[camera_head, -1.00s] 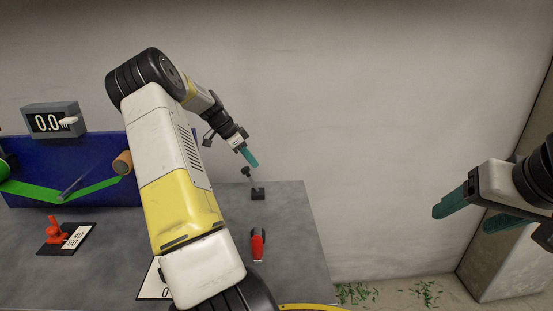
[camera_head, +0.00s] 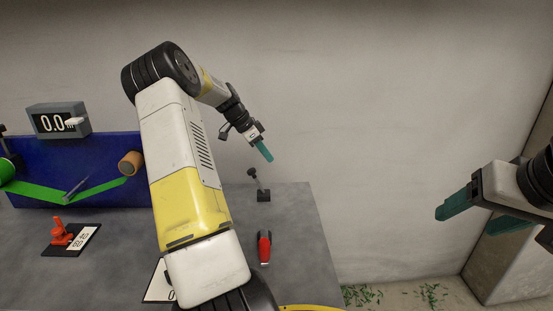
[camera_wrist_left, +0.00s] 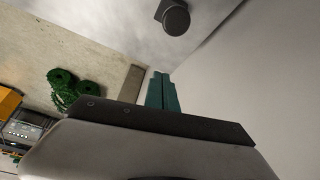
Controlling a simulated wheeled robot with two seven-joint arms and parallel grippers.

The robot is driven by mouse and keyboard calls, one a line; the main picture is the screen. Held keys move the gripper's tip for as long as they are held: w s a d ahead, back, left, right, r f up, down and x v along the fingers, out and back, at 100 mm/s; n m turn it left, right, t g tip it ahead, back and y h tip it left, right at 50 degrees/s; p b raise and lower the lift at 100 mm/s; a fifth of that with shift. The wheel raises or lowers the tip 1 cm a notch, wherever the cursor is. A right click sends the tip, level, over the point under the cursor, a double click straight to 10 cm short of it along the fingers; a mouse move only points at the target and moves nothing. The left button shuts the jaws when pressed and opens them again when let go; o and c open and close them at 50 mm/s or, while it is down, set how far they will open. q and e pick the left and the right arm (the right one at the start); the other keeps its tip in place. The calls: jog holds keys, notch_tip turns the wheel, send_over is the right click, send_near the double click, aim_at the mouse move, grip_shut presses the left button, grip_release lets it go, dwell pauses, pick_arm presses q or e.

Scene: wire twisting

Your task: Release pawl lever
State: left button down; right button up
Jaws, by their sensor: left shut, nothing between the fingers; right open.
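A small black lever (camera_head: 258,185) stands near the back edge of the grey table in the head view. It has a round knob on a thin stem that leans left from a dark base; I take it for the pawl lever. My left gripper (camera_head: 264,152) is shut and empty, its teal fingers above and slightly right of the knob, apart from it. In the left wrist view a dark round knob (camera_wrist_left: 175,20) shows beyond the shut fingers (camera_wrist_left: 161,92). My right gripper (camera_head: 482,214) is open and empty at the right, away from the table.
A red-and-black tool (camera_head: 264,247) lies in front of the lever. At left are a blue panel (camera_head: 110,150) with a green band (camera_head: 45,192), a display box (camera_head: 58,120) and a red clamp-like piece (camera_head: 62,232). My left arm crosses over the table.

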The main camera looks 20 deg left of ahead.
pick_arm(q)
jog(key=s+a+f+v, duration=0.1)
jog(key=v, duration=0.8)
jog(key=shift+a, duration=0.4)
jog(key=shift+d+r, duration=0.1)
jog(key=s+d+r+n+y, duration=0.2)
jog(key=s+d+r, duration=0.3)
jog(key=d, duration=0.5)
jog(key=s+d+r+n+y, duration=0.1)
jog(key=s+d+r, duration=0.4)
jog(key=d, duration=0.4)
jog(key=s+d+f+n+t, duration=0.1)
jog(key=s+d+n, duration=0.2)
jog(key=s, duration=0.7)
jog(key=s+d+f+n+t, duration=0.1)
jog(key=s+d+n, duration=0.2)
jog(key=s+d, duration=0.3)
jog(key=s, duration=0.3)
jog(key=shift+s+d+t, duration=0.3)
jog(key=shift+s+d, duration=0.05)
jog(key=shift+d, duration=0.05)
